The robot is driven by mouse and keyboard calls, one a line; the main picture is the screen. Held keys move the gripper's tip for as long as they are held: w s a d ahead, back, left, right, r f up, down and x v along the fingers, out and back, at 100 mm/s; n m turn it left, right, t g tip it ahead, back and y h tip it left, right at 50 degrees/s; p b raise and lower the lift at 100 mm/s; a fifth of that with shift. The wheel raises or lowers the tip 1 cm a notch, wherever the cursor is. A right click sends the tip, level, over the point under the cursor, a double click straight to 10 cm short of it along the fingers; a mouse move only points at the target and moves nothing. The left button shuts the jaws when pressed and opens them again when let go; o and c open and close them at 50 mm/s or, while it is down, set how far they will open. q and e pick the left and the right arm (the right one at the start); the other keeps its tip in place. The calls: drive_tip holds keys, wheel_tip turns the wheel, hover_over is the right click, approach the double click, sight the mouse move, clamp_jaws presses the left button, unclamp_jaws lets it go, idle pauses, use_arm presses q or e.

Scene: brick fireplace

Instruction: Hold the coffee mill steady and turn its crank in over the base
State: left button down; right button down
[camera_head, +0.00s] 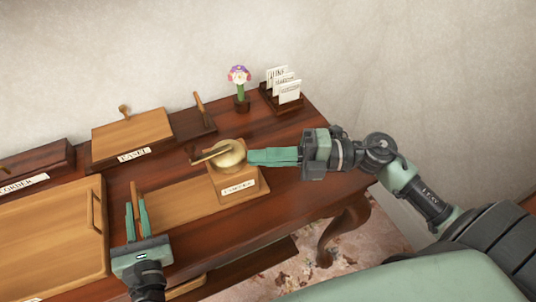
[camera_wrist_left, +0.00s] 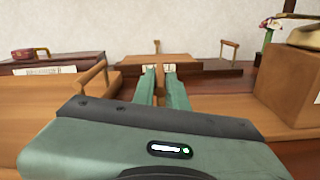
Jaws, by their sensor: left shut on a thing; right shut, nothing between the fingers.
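The coffee mill has a brass dome (camera_head: 231,153) on a square wooden base (camera_head: 224,184) with a white label. Its crank (camera_head: 209,154) lies over the dome and points left, past the base's edge. My right gripper (camera_head: 250,157) is shut and empty, its fingertips at the dome's right side; contact is unclear. My left gripper (camera_head: 137,215) is left of and nearer than the mill, shut on an upright wooden handle (camera_head: 134,195) on a flat light wooden panel (camera_head: 177,207). Its fingers also show in the left wrist view (camera_wrist_left: 161,85), with the mill's base (camera_wrist_left: 287,90) to the right.
A handled wooden board (camera_head: 45,235) lies at left. Behind are the easel-labelled box (camera_head: 130,134), a dark piece with a wooden lever (camera_head: 198,101), a flower (camera_head: 240,78) and a card holder (camera_head: 284,100). The table's right front part (camera_head: 300,195) is clear.

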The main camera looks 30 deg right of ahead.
drive_tip(key=shift+s+d, duration=0.25)
drive_tip(key=shift+d, duration=0.35)
use_arm(q)
drive_tip(key=c, duration=1.3)
unclamp_jaws()
drive_tip(key=shift+c, duration=0.2)
